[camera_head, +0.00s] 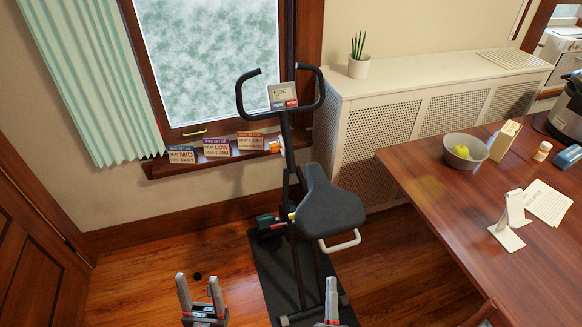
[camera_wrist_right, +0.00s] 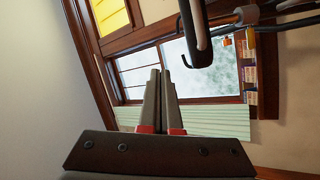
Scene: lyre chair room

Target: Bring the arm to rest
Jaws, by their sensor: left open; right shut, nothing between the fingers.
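My left gripper (camera_head: 201,293) is at the bottom of the head view, left of the exercise bike. Its two fingers point up and stand apart, with nothing between them. My right gripper (camera_head: 331,296) is at the bottom edge, in front of the bike's base, and only its upper part shows. In the right wrist view its fingers (camera_wrist_right: 160,98) are together with nothing held. The exercise bike (camera_head: 333,208) stands upright on a dark mat (camera_head: 270,276), with a dark seat, handlebars and a small display. Most of both arms is out of view.
A wooden table (camera_head: 437,203) at the right bears a bowl (camera_head: 477,158), a white stand (camera_head: 509,232) and papers. A radiator cover (camera_head: 385,105) with a potted plant (camera_head: 358,60) is behind. Several cards (camera_head: 216,149) stand on the windowsill. Open floor lies left of the bike.

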